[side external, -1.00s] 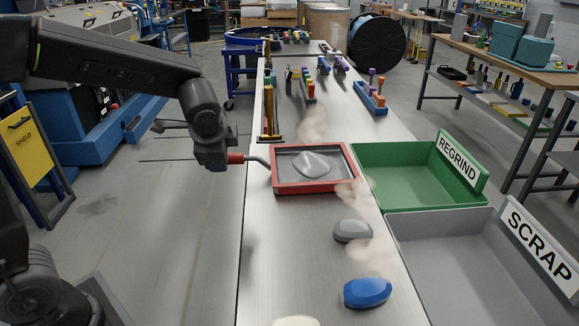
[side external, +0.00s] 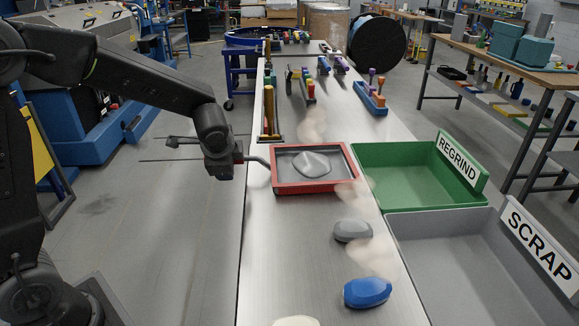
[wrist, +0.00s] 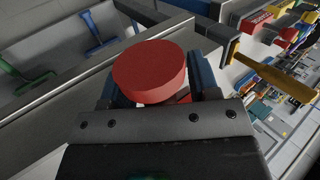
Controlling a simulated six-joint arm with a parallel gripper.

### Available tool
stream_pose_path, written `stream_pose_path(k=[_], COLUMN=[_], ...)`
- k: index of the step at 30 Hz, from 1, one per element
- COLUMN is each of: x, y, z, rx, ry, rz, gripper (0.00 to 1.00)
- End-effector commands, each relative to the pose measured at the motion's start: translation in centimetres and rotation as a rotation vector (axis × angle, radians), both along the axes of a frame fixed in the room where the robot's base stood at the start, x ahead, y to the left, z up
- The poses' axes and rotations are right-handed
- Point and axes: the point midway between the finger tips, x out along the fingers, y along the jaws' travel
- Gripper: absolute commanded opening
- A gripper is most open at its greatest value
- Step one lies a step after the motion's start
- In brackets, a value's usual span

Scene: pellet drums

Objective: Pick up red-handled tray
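The red-rimmed tray (side external: 313,187) lies flat on the steel bench with a grey lump (side external: 311,164) in it. Its bent metal handle rod (side external: 258,161) reaches left past the bench edge. My gripper (side external: 236,158) is at the rod's outer end and mostly hides the red grip in the side view. In the wrist view the round red grip end (wrist: 150,72) sits between the two dark blue fingers of my gripper (wrist: 160,88). A small gap shows beside the grip, so the fingers look open around it.
A green REGRIND bin (side external: 405,165) and a grey SCRAP bin (side external: 450,235) stand right of the bench. A grey lump (side external: 352,231) and a blue lump (side external: 367,292) lie on the bench (side external: 300,250) nearer the camera. A yellow-and-black upright fixture (side external: 269,112) stands beyond the tray, near the left edge.

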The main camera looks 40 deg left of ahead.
Motion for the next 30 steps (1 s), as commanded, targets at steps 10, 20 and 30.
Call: stream_pose_path(k=[10, 20, 30], x=[-0.01, -0.02, 0.09], y=[-0.03, -0.04, -0.05], z=[0.03, 0.02, 0.56], rx=[0.0, 0.0, -0.002], ry=[0.0, 0.0, -0.006], rz=[0.0, 0.0, 0.001], gripper=[0.22, 0.0, 0.0])
